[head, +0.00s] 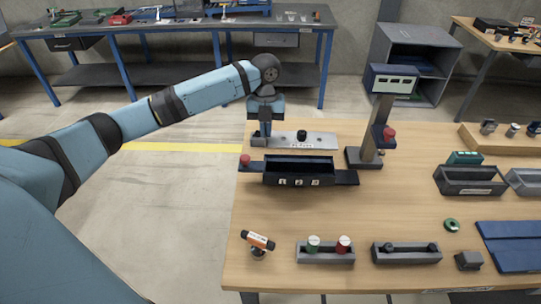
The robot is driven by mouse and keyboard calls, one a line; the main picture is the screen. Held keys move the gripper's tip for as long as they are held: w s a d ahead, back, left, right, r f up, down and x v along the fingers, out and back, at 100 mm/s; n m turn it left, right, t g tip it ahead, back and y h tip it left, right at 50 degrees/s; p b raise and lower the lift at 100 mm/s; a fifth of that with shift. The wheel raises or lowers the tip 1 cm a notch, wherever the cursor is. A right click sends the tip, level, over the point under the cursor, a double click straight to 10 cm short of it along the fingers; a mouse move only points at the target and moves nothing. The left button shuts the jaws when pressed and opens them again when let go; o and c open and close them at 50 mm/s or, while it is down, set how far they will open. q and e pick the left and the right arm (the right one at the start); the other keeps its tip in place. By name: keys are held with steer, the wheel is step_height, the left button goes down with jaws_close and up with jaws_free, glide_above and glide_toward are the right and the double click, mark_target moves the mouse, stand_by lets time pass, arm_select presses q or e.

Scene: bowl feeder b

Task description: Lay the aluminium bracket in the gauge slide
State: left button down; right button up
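My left gripper (262,134) points straight down over the left end of a pale metal plate (322,140) near the table's back edge. Its fingers are small and dark here, and I cannot tell whether they are open or hold anything. The plate bears a label and a black knob (302,134). In front of it lies a long black slide (346,177) with a red knob (245,160) at its left and a black box front marked 1, 2, 3. I cannot tell which is the gauge slide. I cannot make out the aluminium bracket for certain. My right gripper is out of view.
A column stand (369,145) with a display box (391,79) and red button rises right of the plate. Along the front are a labelled orange-banded tool (258,241), a holder with green and red caps (326,256) and a dark holder (406,254). The middle wood is clear.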

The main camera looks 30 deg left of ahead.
arm_select(q)
step_height(320, 180, down, 7)
steer(key=shift+w+r+p, duration=0.1)
steer(key=shift+p, duration=0.2)
steer(key=shift+f, duration=2.1)
steer(key=shift+f, duration=0.1)
steer(key=c, duration=1.3)
jaws_free()
steer(key=shift+c, duration=0.2)
steer(key=r, duration=0.3)
steer(key=w+r+b, duration=0.1)
steer(key=r, duration=0.6)
steer(key=shift+w+a+r, duration=0.2)
steer(key=shift+a+r, duration=0.3)
steer(key=shift+r, duration=0.6)
steer(key=shift+f, duration=0.1)
